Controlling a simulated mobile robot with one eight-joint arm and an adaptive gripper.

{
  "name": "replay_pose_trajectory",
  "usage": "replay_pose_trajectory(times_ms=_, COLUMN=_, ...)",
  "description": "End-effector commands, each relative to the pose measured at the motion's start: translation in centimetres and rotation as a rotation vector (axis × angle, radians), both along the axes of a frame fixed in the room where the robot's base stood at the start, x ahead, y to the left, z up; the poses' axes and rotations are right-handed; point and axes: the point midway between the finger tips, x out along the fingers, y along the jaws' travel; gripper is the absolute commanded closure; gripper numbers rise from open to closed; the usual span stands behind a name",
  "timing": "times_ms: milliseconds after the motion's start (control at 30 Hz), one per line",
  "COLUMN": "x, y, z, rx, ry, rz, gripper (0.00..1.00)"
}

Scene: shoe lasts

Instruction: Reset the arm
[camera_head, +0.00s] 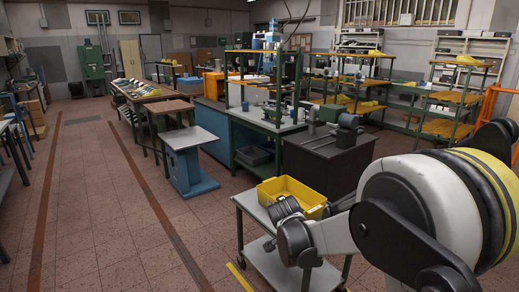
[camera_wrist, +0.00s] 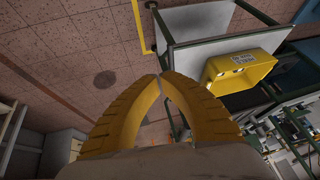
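In the wrist view, my gripper (camera_wrist: 160,80) shows two curved yellow ribbed fingers whose tips meet, with nothing seen between them. A yellow bin (camera_wrist: 212,76) with a white label lies beyond and to the right of the tips, apart from them. In the head view, my white and dark arm fills the lower right and reaches left in front of the cart. The yellow fingers cannot be made out there. The yellow bin (camera_head: 285,187) sits on the cart behind my arm; its inside is partly hidden.
The grey-topped cart (camera_head: 246,202) stands close to my arm. A dark cabinet (camera_head: 320,165) and green-framed shelving are behind it. A blue-based pedestal table (camera_head: 190,160) stands to the left. The tiled floor at left (camera_head: 110,200) is open.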

Motion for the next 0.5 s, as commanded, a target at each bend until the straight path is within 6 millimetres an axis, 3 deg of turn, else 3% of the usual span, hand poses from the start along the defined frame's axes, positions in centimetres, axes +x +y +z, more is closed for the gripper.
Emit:
replay_pose_trajectory(times_ms=33, x=-1.6, y=-0.8, z=2.3, rx=-0.002, ry=0.008, rz=0.041, gripper=1.00)
replay_pose_trajectory(times_ms=200, x=-7.1, y=-2.5, z=8.3, rx=-0.019, ry=0.028, rz=0.222, gripper=1.00)
replay_pose_trajectory(times_ms=333, x=-12.0, y=-3.6, z=11.6, rx=-0.038, ry=0.029, rz=0.355, gripper=1.00)
replay_pose_trajectory(times_ms=500, x=-18.7, y=-4.6, z=14.0, rx=-0.076, ry=0.017, rz=0.522, gripper=1.00)
